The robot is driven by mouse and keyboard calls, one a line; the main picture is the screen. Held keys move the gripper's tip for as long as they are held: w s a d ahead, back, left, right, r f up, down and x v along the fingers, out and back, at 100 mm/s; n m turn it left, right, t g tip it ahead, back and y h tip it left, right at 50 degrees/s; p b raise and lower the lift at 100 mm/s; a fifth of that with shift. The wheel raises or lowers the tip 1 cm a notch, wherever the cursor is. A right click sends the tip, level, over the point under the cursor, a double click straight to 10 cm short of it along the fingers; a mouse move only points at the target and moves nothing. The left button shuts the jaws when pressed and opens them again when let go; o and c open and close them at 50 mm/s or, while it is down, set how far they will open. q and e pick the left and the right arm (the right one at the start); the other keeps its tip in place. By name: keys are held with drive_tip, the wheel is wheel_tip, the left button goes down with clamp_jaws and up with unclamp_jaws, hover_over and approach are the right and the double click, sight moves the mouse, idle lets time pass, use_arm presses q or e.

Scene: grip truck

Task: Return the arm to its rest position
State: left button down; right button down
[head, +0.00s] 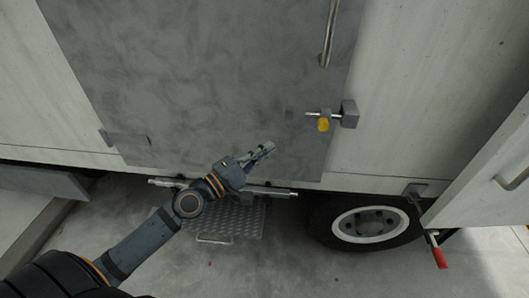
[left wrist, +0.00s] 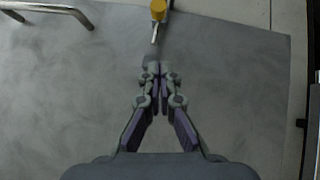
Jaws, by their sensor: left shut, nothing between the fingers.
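My left gripper (head: 266,149) is shut and empty in the head view, in front of the lower right part of a grey metal door (head: 200,70) on the truck's side. It also shows in the left wrist view (left wrist: 153,72), fingers together over the grey door surface. A latch with a yellow knob (head: 323,124) and a metal bolt is at the door's right edge, up and right of the gripper and apart from it. The yellow knob shows at the top of the left wrist view (left wrist: 158,10). My right gripper is not in view.
Below the door is a metal step plate (head: 222,218) with a bar above it. A truck wheel (head: 368,224) is to the lower right. An open white panel (head: 487,172) and a red-handled lever (head: 439,257) stand at the right. A handrail (left wrist: 50,8) crosses the wrist view's top left.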

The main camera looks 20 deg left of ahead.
use_arm(q)
drive_tip(key=shift+d, duration=0.1)
drive_tip(key=a+f+m+g+y, duration=0.1)
drive_tip(key=a+f+g+y, duration=0.3)
drive_tip(key=f, duration=0.7)
drive_tip(key=a+f+m+t+y, duration=0.1)
drive_tip(key=a+f, duration=0.5)
drive_tip(key=f, duration=0.5)
drive_tip(key=a+f+m+g+y, duration=0.1)
drive_tip(key=a+f+g+y, duration=0.3)
drive_tip(key=f, duration=0.7)
drive_tip(key=s+a+f+m+g, duration=0.1)
drive_tip(key=s+f+m, duration=0.1)
drive_tip(key=s+f, duration=0.6)
drive_tip(key=s+a+f+m+g, duration=0.15)
drive_tip(key=s+f, duration=0.35)
drive_tip(key=f, duration=0.6)
drive_tip(key=s+d+f+m+g, duration=0.2)
drive_tip(key=s+f, duration=0.2)
drive_tip(key=s, duration=0.5)
drive_tip(key=s+d+f+m+g, duration=0.2)
drive_tip(key=s+f, duration=0.3)
drive_tip(key=s, duration=0.4)
drive_tip(key=s+d+f+m+g+y, duration=0.1)
drive_tip(key=s+d+f+m+g, duration=0.1)
drive_tip(key=s, duration=0.7)
wheel_tip(320, 180, down, 3)
drive_tip(key=shift+d+f+m+g, duration=0.2)
drive_tip(key=shift+d+m+g, duration=0.25)
drive_tip(key=shift+m, duration=0.5)
